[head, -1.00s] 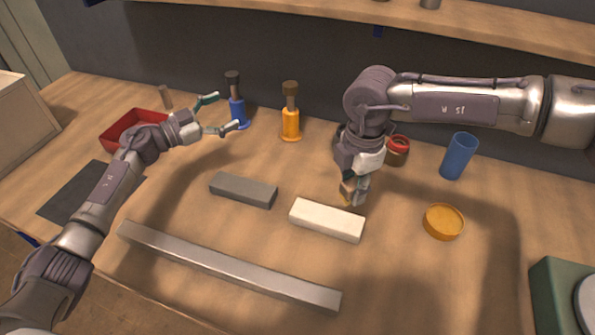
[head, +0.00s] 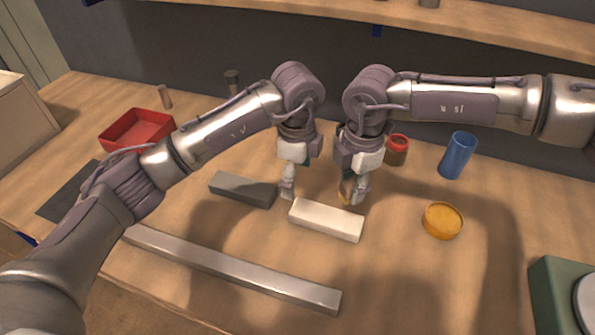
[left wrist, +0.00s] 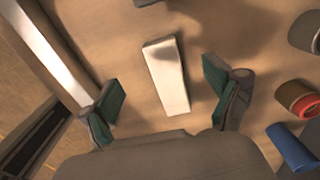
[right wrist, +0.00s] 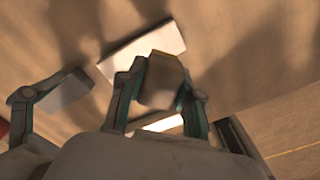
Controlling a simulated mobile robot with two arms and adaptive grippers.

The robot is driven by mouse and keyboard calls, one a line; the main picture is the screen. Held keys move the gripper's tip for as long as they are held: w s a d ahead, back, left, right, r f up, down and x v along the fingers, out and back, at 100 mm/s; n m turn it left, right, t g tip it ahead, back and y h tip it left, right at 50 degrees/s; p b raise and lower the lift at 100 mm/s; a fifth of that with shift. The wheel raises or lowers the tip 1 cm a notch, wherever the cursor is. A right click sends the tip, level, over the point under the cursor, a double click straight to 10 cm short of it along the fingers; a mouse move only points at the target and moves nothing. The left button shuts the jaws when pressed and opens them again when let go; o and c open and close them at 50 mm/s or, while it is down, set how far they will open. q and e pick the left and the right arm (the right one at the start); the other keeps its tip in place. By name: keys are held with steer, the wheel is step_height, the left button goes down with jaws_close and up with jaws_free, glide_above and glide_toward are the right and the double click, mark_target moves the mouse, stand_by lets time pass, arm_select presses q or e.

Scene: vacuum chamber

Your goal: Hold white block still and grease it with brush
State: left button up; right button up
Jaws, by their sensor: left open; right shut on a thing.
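The white block (head: 326,220) lies flat on the bench, and its top is clear. My left gripper (head: 287,194) points down near the block's left end. In the left wrist view the white block (left wrist: 167,75) shows between the spread fingers (left wrist: 165,105), apart from both. My right gripper (head: 354,197) points down just behind the block's right half. It is shut on a brownish thing, seemingly the brush (right wrist: 162,82), seen from above in the right wrist view. Fingers hide most of it; I cannot tell whether its tip touches the block.
A grey block (head: 243,190) lies close left of my left gripper. A long metal bar (head: 235,268) lies in front. An orange round dish (head: 442,220), a blue cup (head: 458,155) and a red-lidded jar (head: 397,150) stand right. A red bin (head: 137,131) is left.

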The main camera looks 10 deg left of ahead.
mark_target(297, 206)
arm_select(q)
step_height(297, 206, down, 11)
steer(key=shift+r, duration=0.1)
stand_by(0.3)
steer(key=c, duration=1.5)
